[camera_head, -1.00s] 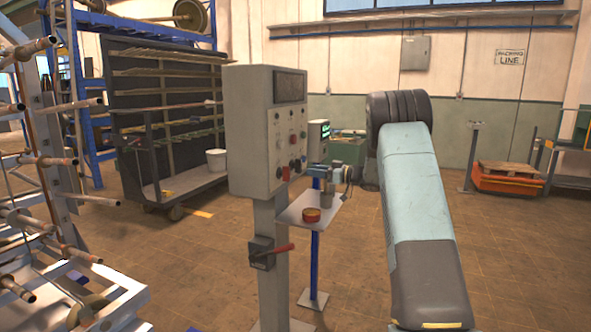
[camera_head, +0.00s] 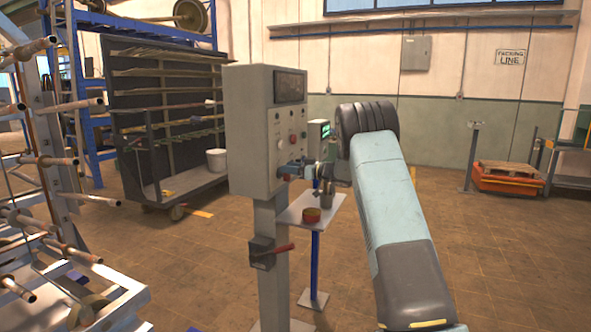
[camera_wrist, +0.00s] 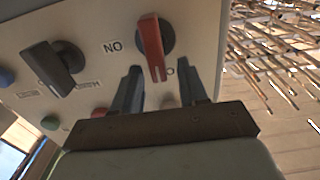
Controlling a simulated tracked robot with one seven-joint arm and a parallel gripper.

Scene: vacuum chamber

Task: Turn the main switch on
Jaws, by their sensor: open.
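The red main switch (camera_wrist: 152,45) is a rotary handle on a dark round base, on the control box (camera_head: 245,130). In the wrist view its handle points down toward my gripper. An "ON" label (camera_wrist: 112,47), upside down in the picture, is left of it; another label beside the handle tip is partly hidden. My gripper (camera_wrist: 162,72) is open, with one fingertip on each side of the handle's lower end. I cannot tell whether either finger touches it. In the head view my gripper (camera_head: 297,169) is at the lower front of the box, partly hidden by my arm.
A black rotary knob (camera_wrist: 55,68) is left of the switch, with coloured buttons near it. A small shelf (camera_head: 300,212) with a red-rimmed round container (camera_head: 312,215) is below my wrist. A red-handled lever box (camera_head: 262,252) is on the post.

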